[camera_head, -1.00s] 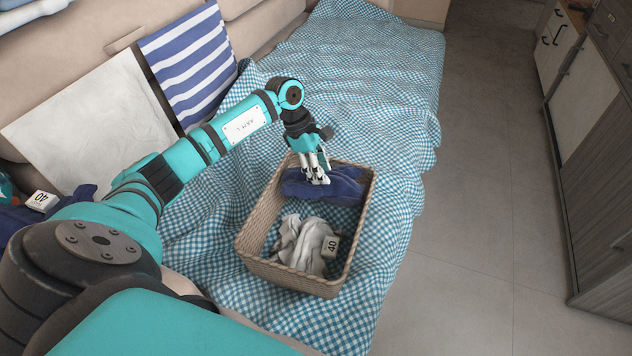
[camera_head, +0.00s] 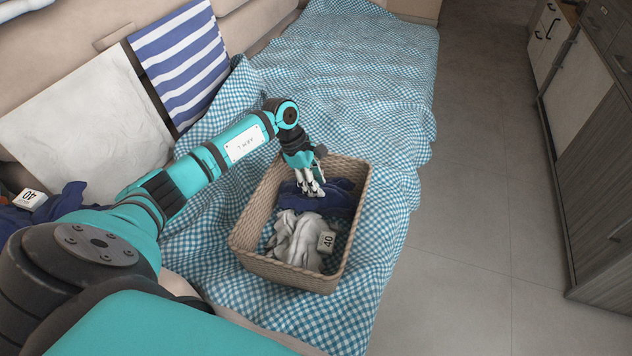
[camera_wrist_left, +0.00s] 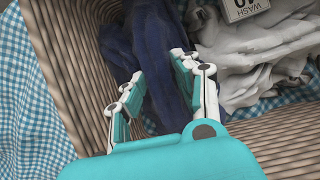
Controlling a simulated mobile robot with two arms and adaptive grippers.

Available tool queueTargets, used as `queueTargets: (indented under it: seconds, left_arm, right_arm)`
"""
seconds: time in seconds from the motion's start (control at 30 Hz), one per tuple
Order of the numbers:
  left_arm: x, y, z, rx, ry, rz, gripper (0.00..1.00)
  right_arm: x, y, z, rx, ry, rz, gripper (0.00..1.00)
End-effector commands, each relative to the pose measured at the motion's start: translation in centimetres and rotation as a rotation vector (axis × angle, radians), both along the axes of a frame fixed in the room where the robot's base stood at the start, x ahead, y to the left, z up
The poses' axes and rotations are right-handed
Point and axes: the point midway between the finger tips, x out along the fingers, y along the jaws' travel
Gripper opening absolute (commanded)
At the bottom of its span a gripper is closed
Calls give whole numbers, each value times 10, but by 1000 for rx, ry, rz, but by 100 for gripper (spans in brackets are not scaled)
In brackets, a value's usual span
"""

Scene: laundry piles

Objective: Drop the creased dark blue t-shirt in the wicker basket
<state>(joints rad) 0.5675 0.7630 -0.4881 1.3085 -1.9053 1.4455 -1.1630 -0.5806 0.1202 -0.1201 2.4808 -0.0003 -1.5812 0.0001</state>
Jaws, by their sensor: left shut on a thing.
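The creased dark blue t-shirt (camera_head: 335,197) is inside the wicker basket (camera_head: 250,213), at its far end. My left gripper (camera_head: 312,194) reaches down into the basket and is shut on the shirt. In the left wrist view the shirt (camera_wrist_left: 158,60) is bunched between the fingers of my left gripper (camera_wrist_left: 160,95), close to the wicker wall (camera_wrist_left: 75,75). The underside of the shirt is hidden. My right gripper is not in view.
A pale crumpled cloth (camera_head: 297,240) with a white tag (camera_head: 326,241) lies in the basket's near half. Another dark blue pile with a tag (camera_head: 30,199) is at the left. The basket stands on a blue checked cover (camera_head: 350,75). Cabinets (camera_head: 590,150) stand at the right.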

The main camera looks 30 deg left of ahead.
Motion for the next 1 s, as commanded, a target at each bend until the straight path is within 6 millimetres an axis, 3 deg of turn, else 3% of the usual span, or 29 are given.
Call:
queueTargets:
  seconds: [0.27, 0.3, 0.47, 0.77, 0.93, 1.0]
  left_arm:
    - [1, 0, -5, -1, -1, 0, 0]
    - [0, 0, -5, -1, -1, 1, 33]
    - [0, 0, -5, 0, 0, 1, 54]
    - [0, 0, -3, 0, 0, 0, 54]
    - [0, 1, 14, 1, 0, 1, 54]
    - [-1, 9, 26, 4, -3, 2, 54]
  right_arm:
    - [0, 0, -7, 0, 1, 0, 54]
    - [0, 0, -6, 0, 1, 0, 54]
    - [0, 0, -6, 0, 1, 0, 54]
    - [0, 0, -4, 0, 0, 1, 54]
    - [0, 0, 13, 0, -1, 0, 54]
    - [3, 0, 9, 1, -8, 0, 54]
